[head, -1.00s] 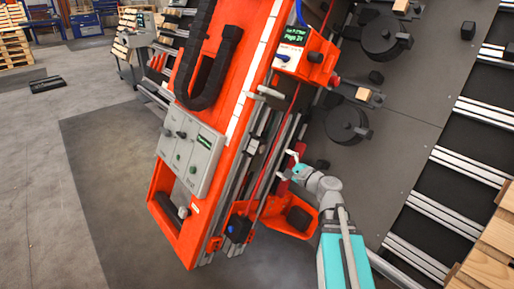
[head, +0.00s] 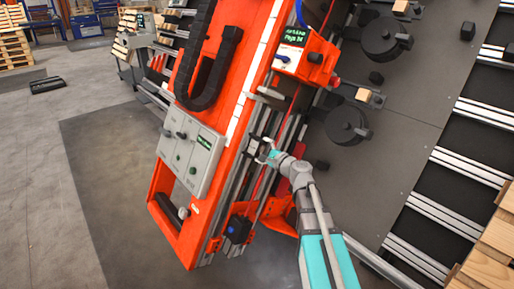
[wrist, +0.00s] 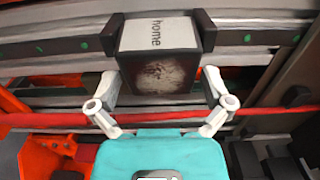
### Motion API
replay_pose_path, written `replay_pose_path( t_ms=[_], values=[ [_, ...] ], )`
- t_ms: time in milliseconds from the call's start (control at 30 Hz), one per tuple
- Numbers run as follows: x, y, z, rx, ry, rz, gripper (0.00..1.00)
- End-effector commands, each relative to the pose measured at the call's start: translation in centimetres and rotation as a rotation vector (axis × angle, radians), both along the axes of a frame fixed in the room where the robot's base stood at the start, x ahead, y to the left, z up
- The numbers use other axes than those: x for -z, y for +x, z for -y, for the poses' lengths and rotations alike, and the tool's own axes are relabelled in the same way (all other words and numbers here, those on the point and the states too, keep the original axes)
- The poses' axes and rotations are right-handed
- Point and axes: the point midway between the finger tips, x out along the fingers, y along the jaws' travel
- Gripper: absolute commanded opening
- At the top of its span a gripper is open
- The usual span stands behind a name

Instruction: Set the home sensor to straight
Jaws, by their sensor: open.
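The home sensor is a dark block with a white label reading "home" (wrist: 158,32), seen large in the wrist view. Its front face is dark with a pale, worn patch. It sits on a grey rail and looks slightly skewed to the rail in this view. My gripper (wrist: 160,88) is open, with one pale fingertip at each side of the block's lower part. I cannot tell whether the fingers touch it. In the head view my gripper (head: 268,151) is at the rails on the right side of the orange gantry, partly covering the sensor area.
A red rod (wrist: 50,120) runs across behind my fingers. The orange gantry (head: 256,62) carries a grey control panel (head: 191,150) and a small orange box with a green display (head: 296,36). Black round parts (head: 347,124) stand on the grey plate at right.

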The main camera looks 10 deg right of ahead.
Motion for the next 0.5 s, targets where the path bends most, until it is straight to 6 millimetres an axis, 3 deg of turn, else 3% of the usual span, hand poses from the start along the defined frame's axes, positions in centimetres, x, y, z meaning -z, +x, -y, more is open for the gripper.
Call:
replay_pose_path(
  t_ms=[200,500],
  values=[
    [0.0,1.9,-1.1,-0.001,0.000,0.000,1.00],
    [0.0,2.3,-1.4,0.000,0.000,0.000,1.00]
  ],
)
